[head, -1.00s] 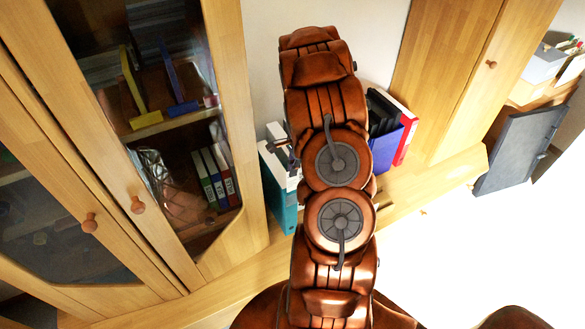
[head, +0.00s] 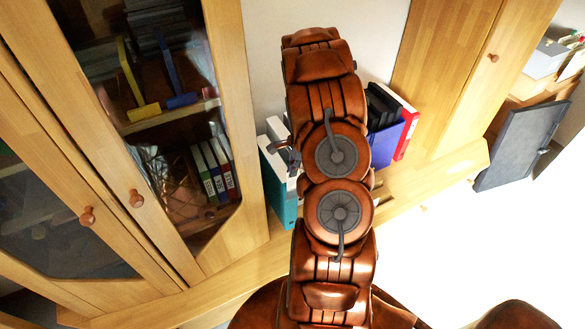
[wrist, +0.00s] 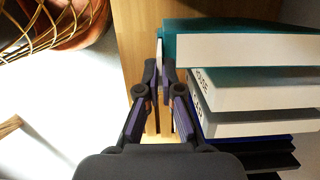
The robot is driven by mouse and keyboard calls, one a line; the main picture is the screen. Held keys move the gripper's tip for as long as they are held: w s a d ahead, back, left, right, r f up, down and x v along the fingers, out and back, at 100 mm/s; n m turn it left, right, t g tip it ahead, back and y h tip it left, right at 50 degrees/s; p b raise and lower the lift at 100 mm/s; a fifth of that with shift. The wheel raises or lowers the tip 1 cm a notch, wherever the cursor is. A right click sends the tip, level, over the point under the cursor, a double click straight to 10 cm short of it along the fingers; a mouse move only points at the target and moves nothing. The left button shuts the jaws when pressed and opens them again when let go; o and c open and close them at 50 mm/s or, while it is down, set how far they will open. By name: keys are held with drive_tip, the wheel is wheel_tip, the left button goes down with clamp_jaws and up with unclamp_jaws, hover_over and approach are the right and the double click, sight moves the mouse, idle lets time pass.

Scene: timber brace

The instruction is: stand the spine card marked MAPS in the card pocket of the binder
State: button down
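The teal binder (head: 283,196) stands upright on the low wooden ledge, left of my arm in the head view. In the wrist view the teal binder (wrist: 190,26) lies across the upper right, with a broad white face. My gripper (wrist: 160,70) has its fingertips close together beside the binder's left end. A thin pale strip, seen edge-on between the tips, looks like the spine card (wrist: 159,50); its marking cannot be read. Whether it touches the binder's pocket is unclear. In the head view my gripper (head: 288,156) is partly hidden by my arm.
White binders (wrist: 245,90) with dark lettering stand beside the teal one. Blue (head: 384,150) and red (head: 408,135) binders stand right of my arm. A glass-door cabinet (head: 228,110) is at left, a wooden cabinet (head: 440,70) at right. A wire basket (wrist: 50,30) shows in the wrist view.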

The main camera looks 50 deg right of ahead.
drive_tip(key=shift+f+b, duration=0.7)
drive_tip(key=shift+f, duration=1.55)
drive_tip(key=c, duration=0.8)
unclamp_jaws()
drive_tip(key=shift+o, duration=0.2)
drive_tip(key=shift+r, duration=0.1)
drive_tip(key=shift+r+p, duration=1.05)
drive_tip(key=shift+r, duration=2.85)
drive_tip(key=shift+a, duration=0.1)
